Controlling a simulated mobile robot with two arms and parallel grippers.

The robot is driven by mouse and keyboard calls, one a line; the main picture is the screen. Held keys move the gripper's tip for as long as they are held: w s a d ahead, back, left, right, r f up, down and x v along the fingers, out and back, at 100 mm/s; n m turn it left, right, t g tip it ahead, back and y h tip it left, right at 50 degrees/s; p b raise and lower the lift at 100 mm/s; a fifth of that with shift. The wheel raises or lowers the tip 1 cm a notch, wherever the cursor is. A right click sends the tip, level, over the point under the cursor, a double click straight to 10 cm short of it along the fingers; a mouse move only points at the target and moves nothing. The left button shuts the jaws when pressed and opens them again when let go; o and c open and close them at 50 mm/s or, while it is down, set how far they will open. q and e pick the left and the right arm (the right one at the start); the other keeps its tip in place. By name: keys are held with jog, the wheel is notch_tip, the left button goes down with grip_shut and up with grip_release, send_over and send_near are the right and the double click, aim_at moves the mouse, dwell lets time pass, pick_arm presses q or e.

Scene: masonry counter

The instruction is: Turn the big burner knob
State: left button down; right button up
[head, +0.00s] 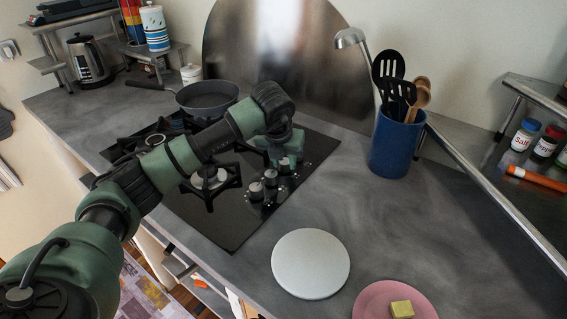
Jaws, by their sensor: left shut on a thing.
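The black gas cooktop (228,228) is set into the grey counter. Several dark, silver-trimmed knobs stand along its right side, among them a front knob (256,191) and a middle knob (270,178). My left arm reaches across the cooktop from the left. My left gripper (285,158) points down at the far end of the knob row and is shut on a knob there. The gripper mostly hides that knob, and its turn angle cannot be read. My right gripper is not in view.
A frying pan (208,97) sits at the back of the cooktop. A white round board (310,264) and a pink plate (372,302) lie in front. The counter between crock and board is clear.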

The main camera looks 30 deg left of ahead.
pick_arm(q)
jog(key=shift+w+d+n+g+y+b, duration=0.15)
jog(key=shift+n+y+b, duration=0.25)
jog(key=shift+n, duration=0.75)
jog(key=shift+s+a+n+g+y+b, duration=0.15)
jog(key=shift+n+y+b, duration=0.25)
jog(key=shift+n, duration=0.75)
jog(key=shift+w+d, duration=0.1)
jog(key=c, duration=1)
grip_release()
jog(key=b+v, duration=0.1)
jog(key=v, duration=0.6)
jog(key=shift+d+r, duration=0.15)
jog(key=shift+r, duration=0.25)
